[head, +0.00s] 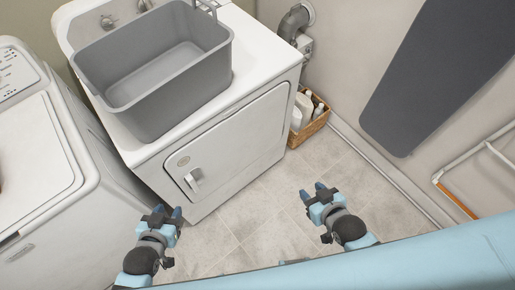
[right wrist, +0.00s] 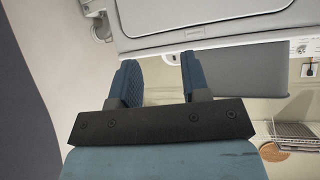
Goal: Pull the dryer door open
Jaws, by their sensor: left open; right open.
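The white dryer (head: 258,92) stands at the upper middle of the head view. Its front door (head: 240,140) looks shut, with a small handle (head: 194,180) at the door's lower left. My left gripper (head: 168,213) is open and empty, a little below and left of the handle and apart from it. My right gripper (head: 318,189) is open and empty over the floor, to the right of the dryer. In the right wrist view its two blue fingers (right wrist: 158,82) are spread with nothing between them.
A grey empty bin (head: 158,75) sits on top of the dryer. A white washer (head: 45,150) stands at the left. A wicker basket with bottles (head: 312,128) is beside the dryer. An ironing board (head: 440,75) leans on the right wall. Tiled floor (head: 265,212) before the dryer is clear.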

